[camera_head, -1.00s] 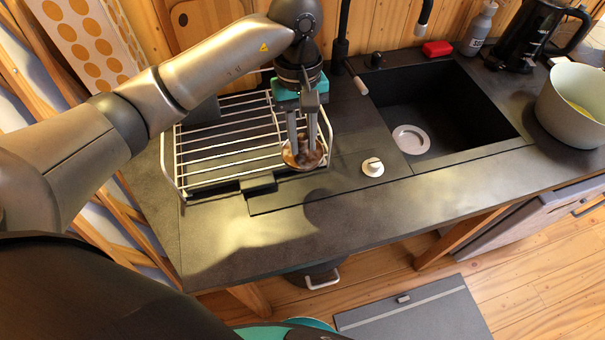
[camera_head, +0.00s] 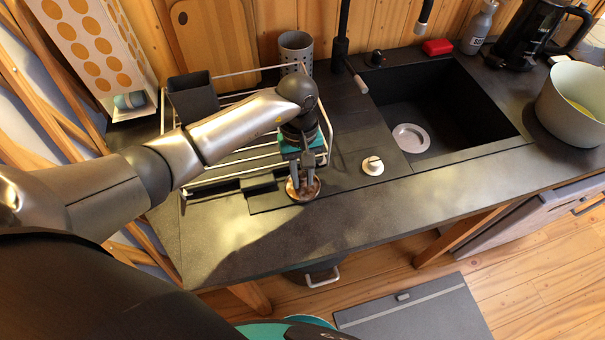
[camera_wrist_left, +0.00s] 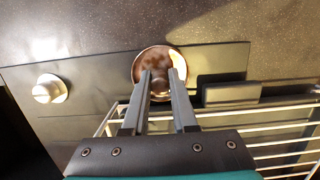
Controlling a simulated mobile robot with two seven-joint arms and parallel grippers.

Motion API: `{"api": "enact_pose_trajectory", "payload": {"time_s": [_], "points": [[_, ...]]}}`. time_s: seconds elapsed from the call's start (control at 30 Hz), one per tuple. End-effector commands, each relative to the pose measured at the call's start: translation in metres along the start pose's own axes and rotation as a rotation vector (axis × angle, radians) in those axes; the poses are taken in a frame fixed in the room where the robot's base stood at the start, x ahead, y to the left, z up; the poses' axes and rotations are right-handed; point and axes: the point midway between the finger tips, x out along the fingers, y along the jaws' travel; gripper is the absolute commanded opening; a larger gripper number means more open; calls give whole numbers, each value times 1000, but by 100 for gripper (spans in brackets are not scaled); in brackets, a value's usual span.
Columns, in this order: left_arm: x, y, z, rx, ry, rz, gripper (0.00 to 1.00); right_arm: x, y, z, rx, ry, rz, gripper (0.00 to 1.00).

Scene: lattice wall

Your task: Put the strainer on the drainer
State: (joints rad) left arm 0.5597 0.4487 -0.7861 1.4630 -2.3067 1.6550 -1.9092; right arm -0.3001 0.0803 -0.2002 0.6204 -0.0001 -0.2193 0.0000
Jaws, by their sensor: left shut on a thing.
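The strainer (camera_head: 303,196) is a small round, shallow, brownish metal piece below my left gripper (camera_head: 303,187). The left gripper is shut on it, with the fingers a little apart. In the left wrist view the strainer (camera_wrist_left: 160,57) sits at the fingertips (camera_wrist_left: 159,73). It is over the counter just in front of the drainer's right front corner; I cannot tell whether it touches the counter. The drainer (camera_head: 222,161) is a wire rack on the counter, partly hidden by my left arm. Its wires (camera_wrist_left: 275,128) show at the lower right in the wrist view. My right gripper is not in view.
A pale round knob (camera_head: 373,165) sits right of the strainer. The black sink (camera_head: 440,100) lies further right. The front counter strip (camera_head: 370,205) is clear.

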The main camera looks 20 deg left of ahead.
Motion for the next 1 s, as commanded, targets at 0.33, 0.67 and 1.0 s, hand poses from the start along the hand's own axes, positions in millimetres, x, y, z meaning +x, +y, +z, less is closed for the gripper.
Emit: {"api": "enact_pose_trajectory", "payload": {"time_s": [0.33,0.67,1.0], "points": [[2,0,-1,1,1,0,37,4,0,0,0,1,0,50],[2,0,0,0,0,0,56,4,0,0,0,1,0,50],[-24,0,-2,1,6,3,56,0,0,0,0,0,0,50]]}}
